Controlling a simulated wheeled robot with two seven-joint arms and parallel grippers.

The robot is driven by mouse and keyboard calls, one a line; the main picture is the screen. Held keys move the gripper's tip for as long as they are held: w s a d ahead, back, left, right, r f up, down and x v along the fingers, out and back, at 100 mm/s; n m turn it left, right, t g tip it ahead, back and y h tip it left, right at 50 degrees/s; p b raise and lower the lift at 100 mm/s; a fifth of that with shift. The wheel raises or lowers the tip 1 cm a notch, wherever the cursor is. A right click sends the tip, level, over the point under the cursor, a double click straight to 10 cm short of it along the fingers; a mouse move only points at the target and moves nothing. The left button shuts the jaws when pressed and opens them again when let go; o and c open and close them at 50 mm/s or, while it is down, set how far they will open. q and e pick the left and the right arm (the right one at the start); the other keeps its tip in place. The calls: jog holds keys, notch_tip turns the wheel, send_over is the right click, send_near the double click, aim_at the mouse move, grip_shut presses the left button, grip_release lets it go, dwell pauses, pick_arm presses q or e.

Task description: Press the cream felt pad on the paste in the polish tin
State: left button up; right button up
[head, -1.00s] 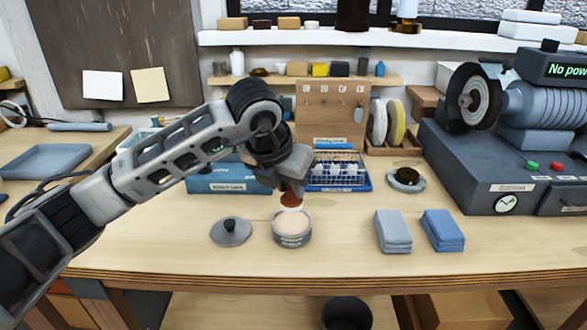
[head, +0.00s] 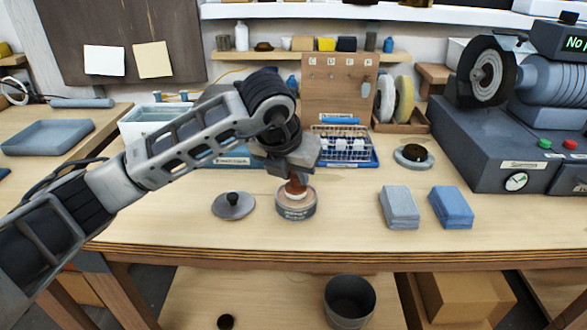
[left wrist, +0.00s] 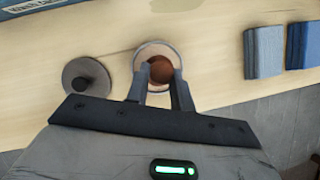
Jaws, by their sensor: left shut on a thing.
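The round polish tin (head: 295,209) stands open on the bench, with pale paste inside its rim. My left gripper (head: 297,178) is directly above it, pointing down, shut on the reddish-brown handle (head: 296,189) of the felt pad. The cream pad (head: 295,195) shows as a light band under the handle, down at the tin's mouth; whether it touches the paste I cannot tell. In the left wrist view the brown handle (left wrist: 161,72) sits between my fingertips, inside the outline of the tin (left wrist: 160,49). My right gripper is not in view.
The grey lid (head: 233,206) with a black knob lies left of the tin. A grey cloth (head: 399,207) and a blue cloth (head: 451,207) lie to the right. The bench front is clear.

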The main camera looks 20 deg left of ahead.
aim_at(293, 174)
pick_arm(q)
jog(key=shift+f, duration=0.25)
dwell(0.5)
jog(key=shift+f+b, duration=0.3)
jog(key=shift+b, duration=0.2)
dwell(0.3)
jog(key=shift+r+p, duration=1)
jog(key=shift+r, duration=0.9)
jog(key=shift+r+p, duration=0.85)
jog(key=shift+r, duration=0.75)
